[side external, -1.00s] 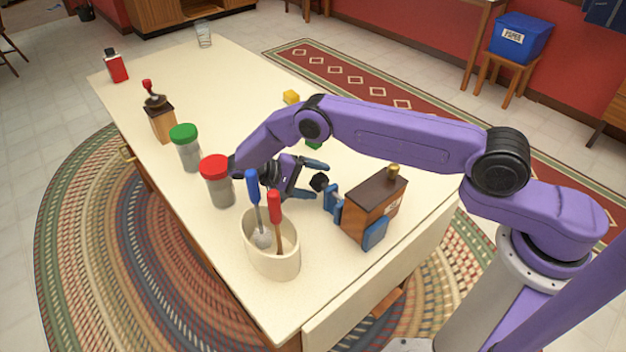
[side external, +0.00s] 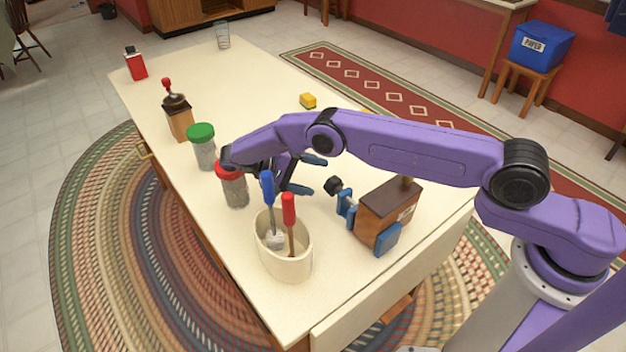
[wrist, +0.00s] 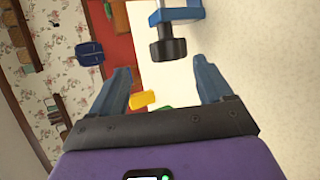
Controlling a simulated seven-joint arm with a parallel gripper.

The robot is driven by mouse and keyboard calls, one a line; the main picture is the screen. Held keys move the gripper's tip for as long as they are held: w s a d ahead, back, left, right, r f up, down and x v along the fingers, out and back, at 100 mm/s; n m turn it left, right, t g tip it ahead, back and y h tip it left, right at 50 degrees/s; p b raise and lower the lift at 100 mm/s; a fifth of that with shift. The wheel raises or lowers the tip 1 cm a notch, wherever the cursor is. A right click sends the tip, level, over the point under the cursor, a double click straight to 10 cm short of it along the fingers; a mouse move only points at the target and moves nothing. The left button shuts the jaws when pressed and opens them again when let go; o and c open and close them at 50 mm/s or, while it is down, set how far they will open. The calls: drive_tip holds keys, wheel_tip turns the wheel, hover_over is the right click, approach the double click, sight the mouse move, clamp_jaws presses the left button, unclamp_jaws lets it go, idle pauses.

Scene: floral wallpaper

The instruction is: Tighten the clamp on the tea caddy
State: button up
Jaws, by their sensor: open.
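The tea caddy (side external: 383,222) is a brown wooden box with a dark lid, near the table's front right part. A blue clamp (side external: 346,208) grips it, one jaw on the left face and a blue pad on the front right. The clamp's black knob (side external: 333,185) points left toward my gripper (side external: 318,175). My gripper is open and empty, its fingertips a short gap from the knob. In the wrist view the knob (wrist: 168,45) lies ahead of the fingertips, roughly centred between them, with the blue clamp (wrist: 176,15) beyond. My arm hides part of my gripper.
A cream pot (side external: 285,255) with a blue-handled and a red-handled tool stands just in front of my gripper. A red-lidded jar (side external: 234,186) and green-lidded jar (side external: 203,148) stand left.

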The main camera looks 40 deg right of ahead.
drive_tip(key=shift+r, duration=2.85)
drive_tip(key=n+y, duration=0.3)
drive_tip(key=y, duration=1)
approach(331, 180)
drive_tip(key=shift+t, duration=0.4)
drive_tip(key=x, duration=0.7)
drive_tip(key=d+x, duration=0.1)
drive_tip(key=x, duration=0.2)
drive_tip(key=shift+f, duration=0.45)
drive_tip(key=shift+w, duration=0.1)
drive_tip(key=c, duration=1)
drive_tip(key=shift+c, duration=0.2)
drive_tip(key=shift+a+h, duration=0.1)
drive_tip(key=shift+h, duration=0.4)
